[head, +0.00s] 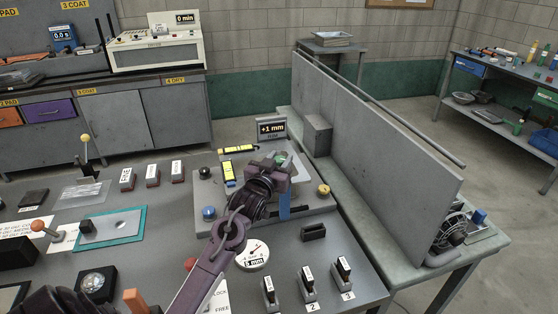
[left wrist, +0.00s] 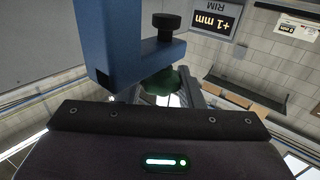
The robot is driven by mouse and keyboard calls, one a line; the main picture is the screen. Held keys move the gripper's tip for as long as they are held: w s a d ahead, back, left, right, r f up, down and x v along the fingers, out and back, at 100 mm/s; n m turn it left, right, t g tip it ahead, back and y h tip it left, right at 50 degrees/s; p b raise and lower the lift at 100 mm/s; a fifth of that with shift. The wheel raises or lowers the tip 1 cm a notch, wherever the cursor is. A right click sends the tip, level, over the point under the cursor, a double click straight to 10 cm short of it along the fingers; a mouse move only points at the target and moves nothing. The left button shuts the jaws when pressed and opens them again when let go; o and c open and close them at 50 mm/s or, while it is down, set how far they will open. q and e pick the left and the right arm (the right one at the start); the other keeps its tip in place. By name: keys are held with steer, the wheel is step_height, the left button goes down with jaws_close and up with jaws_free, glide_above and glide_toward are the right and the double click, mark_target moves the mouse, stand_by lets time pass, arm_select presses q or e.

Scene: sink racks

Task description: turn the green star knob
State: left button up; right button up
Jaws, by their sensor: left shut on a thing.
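The green star knob (left wrist: 163,82) shows in the left wrist view under a blue bracket (left wrist: 130,55), with a black screw (left wrist: 166,25) on the bracket's arm. My left gripper (left wrist: 165,97) is shut on the green knob; its fingers lie on both sides of it, partly hidden by the gripper body. In the head view the left gripper (head: 279,170) is over the grey fixture plate (head: 307,205), and only a bit of green (head: 281,156) shows past it. A display (head: 271,129) behind it reads "+1 mm"; it also shows in the left wrist view (left wrist: 216,20). My right gripper is not in view.
A tall grey panel (head: 375,130) stands to the right of the fixture. A round dial (head: 253,256) and several labelled black blocks (head: 308,281) stand in front.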

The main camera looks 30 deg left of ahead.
arm_select(q)
steer(key=shift+a+r, duration=0.1)
steer(key=shift+r, duration=0.3)
steer(key=o, duration=0.7)
steer(key=shift+c, duration=0.2)
steer(key=o, duration=0.3)
steer(key=shift+w+f, duration=0.2)
steer(key=shift+f, duration=0.1)
steer(key=shift+s+d+f, duration=0.15)
steer(key=shift+s+d, duration=0.05)
steer(key=shift+s, duration=0.35)
steer(key=b+v, duration=0.2)
steer(key=v, duration=0.4)
steer(key=shift+s, duration=0.35)
